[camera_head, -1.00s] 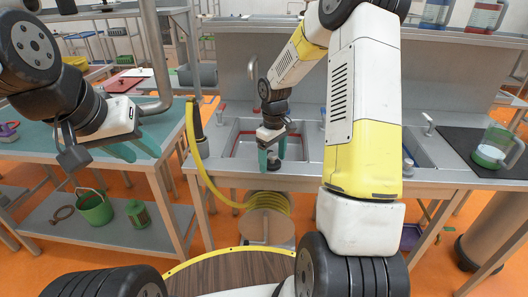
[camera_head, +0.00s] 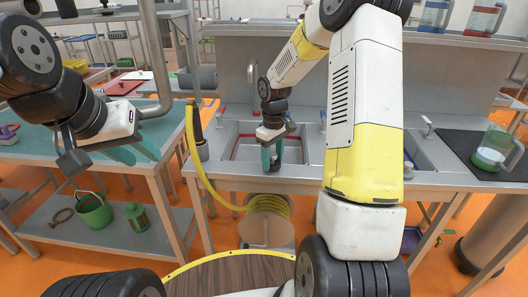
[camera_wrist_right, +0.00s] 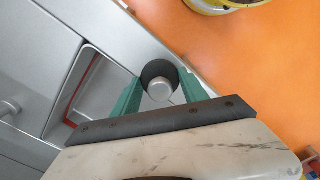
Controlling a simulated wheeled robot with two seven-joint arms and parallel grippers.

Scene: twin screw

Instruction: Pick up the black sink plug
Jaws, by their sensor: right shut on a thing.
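The black sink plug (camera_wrist_right: 149,71), a dark round disc with a grey knob, shows in the right wrist view between the green fingertips. My right gripper (camera_wrist_right: 157,90) is shut on it, one finger on each side of the knob. In the head view my right gripper (camera_head: 272,158) points down at the counter's front edge by the sink. The plug is mostly hidden there, and I cannot tell whether it touches the counter. My left gripper (camera_head: 135,152) is open and empty above the green-topped table at the left.
A sink basin (camera_head: 247,147) with a red rim line lies behind the right gripper. A yellow hose (camera_head: 197,165) hangs at the counter's left end. A pitcher (camera_head: 495,153) stands on a black mat at the right. A green bucket (camera_head: 93,210) sits on the left table's lower shelf.

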